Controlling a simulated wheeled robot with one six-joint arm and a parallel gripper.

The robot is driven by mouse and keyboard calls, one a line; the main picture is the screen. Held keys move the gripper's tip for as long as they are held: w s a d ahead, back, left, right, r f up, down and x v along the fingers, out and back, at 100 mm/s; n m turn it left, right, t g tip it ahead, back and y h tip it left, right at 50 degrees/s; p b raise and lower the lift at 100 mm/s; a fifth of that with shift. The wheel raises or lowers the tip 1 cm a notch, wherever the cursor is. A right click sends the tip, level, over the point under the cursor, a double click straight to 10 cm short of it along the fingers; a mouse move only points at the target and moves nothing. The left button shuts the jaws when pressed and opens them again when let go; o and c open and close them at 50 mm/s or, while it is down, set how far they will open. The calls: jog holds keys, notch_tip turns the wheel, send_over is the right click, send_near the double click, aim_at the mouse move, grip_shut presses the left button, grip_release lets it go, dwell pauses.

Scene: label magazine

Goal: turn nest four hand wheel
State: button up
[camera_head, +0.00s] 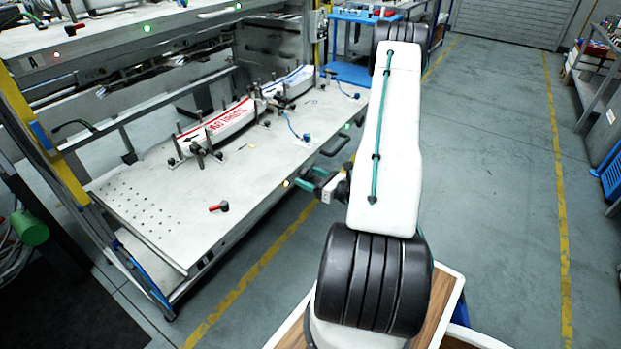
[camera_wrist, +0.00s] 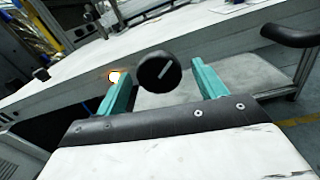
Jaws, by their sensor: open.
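A round black hand wheel (camera_wrist: 159,72) with a white line across its face shows in the wrist view, on the front edge of the workbench. My gripper (camera_wrist: 163,78) is open, with one teal finger on each side of the wheel. Gaps show between the wheel and both fingers; whether the wheel is within their reach in depth I cannot tell. In the head view my gripper (camera_head: 311,180) is at the front edge of the bench, and the wheel is too small or hidden to make out. No nest number is legible near it.
The pale bench top (camera_head: 160,210) carries clamped label stacks (camera_head: 222,122) and a red-handled lever (camera_head: 219,207). A lit yellow lamp (camera_wrist: 115,77) is left of the wheel. A black handle (camera_wrist: 290,36) juts out at right. The floor (camera_head: 490,170) right of my arm is clear.

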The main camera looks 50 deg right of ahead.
jog(key=c, duration=1)
jog(key=shift+o, duration=0.2)
jog(key=shift+m, duration=0.4)
jog(key=m, duration=0.8)
jog(key=shift+a+m, duration=0.1)
jog(key=shift+m, duration=0.2)
jog(key=m, duration=0.4)
jog(key=shift+r+m, duration=0.1)
jog(key=shift+m, duration=2.1)
